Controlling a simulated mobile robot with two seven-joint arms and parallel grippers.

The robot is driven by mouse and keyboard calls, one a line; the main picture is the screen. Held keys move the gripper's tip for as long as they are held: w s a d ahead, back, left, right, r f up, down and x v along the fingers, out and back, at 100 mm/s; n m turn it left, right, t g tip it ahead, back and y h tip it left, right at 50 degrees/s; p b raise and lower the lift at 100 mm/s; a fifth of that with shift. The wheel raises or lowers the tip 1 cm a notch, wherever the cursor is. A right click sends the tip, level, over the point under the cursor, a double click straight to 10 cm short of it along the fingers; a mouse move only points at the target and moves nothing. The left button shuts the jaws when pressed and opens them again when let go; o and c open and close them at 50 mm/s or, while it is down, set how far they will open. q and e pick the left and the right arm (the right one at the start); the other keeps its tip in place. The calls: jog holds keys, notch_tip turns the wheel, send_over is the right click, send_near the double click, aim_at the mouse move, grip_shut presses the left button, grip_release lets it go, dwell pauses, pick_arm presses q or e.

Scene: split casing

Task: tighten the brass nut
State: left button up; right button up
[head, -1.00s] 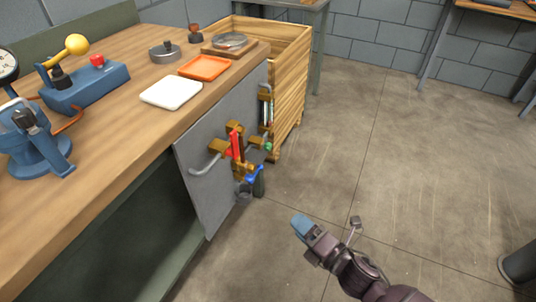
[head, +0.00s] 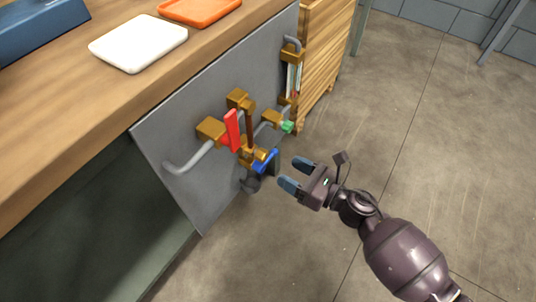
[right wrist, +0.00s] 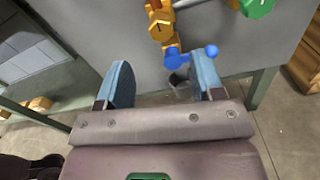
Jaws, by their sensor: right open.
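Brass fittings and pipes are mounted on a grey upright panel (head: 190,195) at the bench's side. A brass fitting (head: 257,155) with a blue lever (head: 266,161) is low on the panel. A brass block (head: 211,130) sits by a red lever (head: 232,130). I cannot tell which brass piece is the nut. My right gripper (head: 294,174) is open and empty, just right of the blue lever and apart from it. In the right wrist view, the brass fitting (right wrist: 162,28) and blue lever (right wrist: 190,58) lie beyond and between the open fingers. My left gripper is not in view.
A green handle (head: 287,127) and another brass fitting (head: 291,54) are further right on the panel. A wooden crate (head: 325,50) stands behind. A white tray (head: 138,44) and an orange tray (head: 200,10) lie on the bench. The floor to the right is clear.

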aim_at(266, 157)
pick_arm(q)
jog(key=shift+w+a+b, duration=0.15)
jog(key=shift+b, duration=0.35)
pick_arm(e)
jog(key=x, duration=0.8)
jog(key=shift+d, duration=0.1)
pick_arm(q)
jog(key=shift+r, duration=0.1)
pick_arm(e)
jog(key=c, duration=0.9)
